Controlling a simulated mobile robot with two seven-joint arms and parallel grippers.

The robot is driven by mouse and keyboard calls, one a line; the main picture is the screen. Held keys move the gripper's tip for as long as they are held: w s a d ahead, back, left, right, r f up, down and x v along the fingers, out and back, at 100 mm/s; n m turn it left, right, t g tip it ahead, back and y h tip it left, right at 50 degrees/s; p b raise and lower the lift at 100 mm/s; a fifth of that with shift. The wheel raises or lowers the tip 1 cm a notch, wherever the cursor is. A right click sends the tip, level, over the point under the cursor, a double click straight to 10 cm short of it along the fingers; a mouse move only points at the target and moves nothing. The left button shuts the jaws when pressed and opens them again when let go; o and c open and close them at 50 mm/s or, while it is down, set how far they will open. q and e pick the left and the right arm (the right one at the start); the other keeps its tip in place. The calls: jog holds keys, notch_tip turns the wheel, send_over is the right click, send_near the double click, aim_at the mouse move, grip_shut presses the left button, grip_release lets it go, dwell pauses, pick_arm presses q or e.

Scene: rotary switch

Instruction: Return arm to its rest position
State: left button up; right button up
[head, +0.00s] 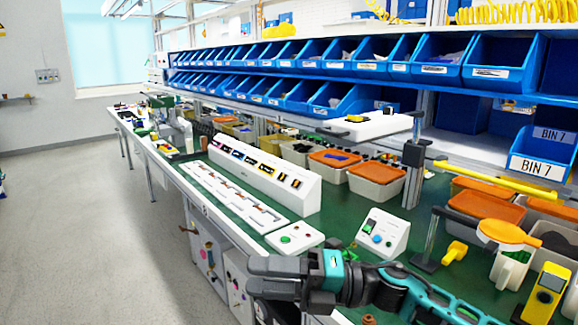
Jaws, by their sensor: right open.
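My right arm (425,300), black and teal, reaches in from the lower right. Its gripper (257,276) points left over the front edge of the bench, with its dark grey fingers apart and nothing visible between them. A small white sloped control box (382,235) with a green button and blue knobs stands on the green bench top behind the arm, apart from the gripper. Which of its controls is the rotary switch is too small to tell. My left gripper is not in view.
A flat white box (295,238) with a green button lies at the bench edge, just behind the gripper. A long white console (265,175) stands farther back. A yellow meter (546,292) and an orange disc (508,232) are at right. Open floor (90,230) lies left.

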jog(key=d+f+m+t+h, duration=0.5)
jog(key=f+m+t, duration=0.3)
jog(key=m, duration=0.6)
jog(key=d+f+m+t+h, duration=0.55)
jog(key=f+m+t, duration=0.3)
jog(key=m, duration=0.55)
jog(key=s+d+f+m+g+h, duration=0.2)
jog(key=s+d+f+m+h, duration=0.1)
jog(key=s+f, duration=0.4)
jog(key=s+d+f+m+g+h, duration=0.3)
jog(key=s+d+f+m+h, duration=0.1)
jog(key=s+d+f, duration=0.3)
jog(key=shift+s+d+f+m, duration=0.25)
jog(key=shift+s+m, duration=0.05)
jog(key=shift+m, duration=0.3)
jog(key=shift+s+d, duration=0.1)
jog(key=shift+d, duration=0.05)
